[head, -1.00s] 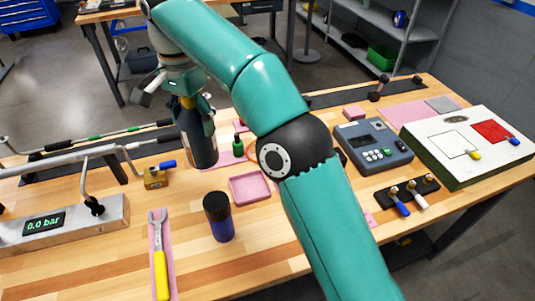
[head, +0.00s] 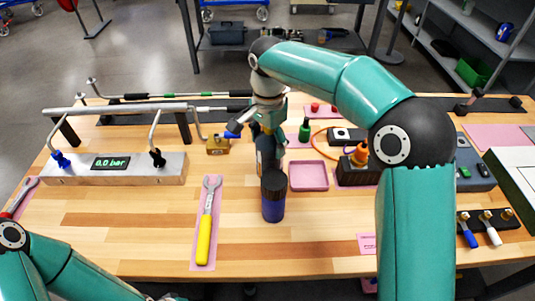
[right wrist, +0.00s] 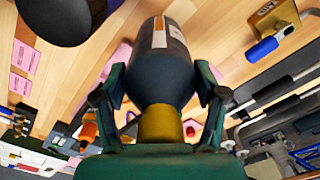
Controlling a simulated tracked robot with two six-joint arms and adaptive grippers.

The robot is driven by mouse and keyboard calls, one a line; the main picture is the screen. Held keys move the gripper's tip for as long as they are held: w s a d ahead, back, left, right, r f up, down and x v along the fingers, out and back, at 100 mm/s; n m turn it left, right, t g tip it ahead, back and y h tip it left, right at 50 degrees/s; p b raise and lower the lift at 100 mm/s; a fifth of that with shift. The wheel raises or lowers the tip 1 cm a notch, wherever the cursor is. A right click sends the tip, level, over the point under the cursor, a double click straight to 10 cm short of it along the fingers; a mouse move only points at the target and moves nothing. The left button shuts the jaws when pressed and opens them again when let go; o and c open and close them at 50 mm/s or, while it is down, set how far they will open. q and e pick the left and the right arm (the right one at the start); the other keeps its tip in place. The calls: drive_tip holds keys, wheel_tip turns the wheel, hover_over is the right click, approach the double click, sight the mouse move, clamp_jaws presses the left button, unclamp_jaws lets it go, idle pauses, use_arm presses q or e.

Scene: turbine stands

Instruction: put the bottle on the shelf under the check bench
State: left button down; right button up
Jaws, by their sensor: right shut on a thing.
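A dark bottle (head: 264,158) with a pale label hangs in my right gripper (head: 268,122), over the middle of the wooden bench (head: 330,235). A blue jar with a black cap partly hides its lower part in the head view. In the right wrist view the bottle (right wrist: 160,70) shows its dark body and yellow neck, with the fingers of my right gripper (right wrist: 160,98) on either side. The bottle's base is clear of view, and I cannot tell its height over the bench. The shelf under the bench is hidden by the top.
The blue jar (head: 273,198) stands just in front of the bottle. A yellow-handled wrench (head: 206,225) lies on a pink mat. A pressure gauge block (head: 115,168) stands left, a pink tray (head: 308,176) right. The bench's front middle is clear.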

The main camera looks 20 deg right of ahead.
drive_tip(key=shift+f, duration=2.2)
drive_tip(key=o, duration=1.7)
drive_tip(key=shift+f, duration=0.1)
drive_tip(key=shift+c, duration=0.2)
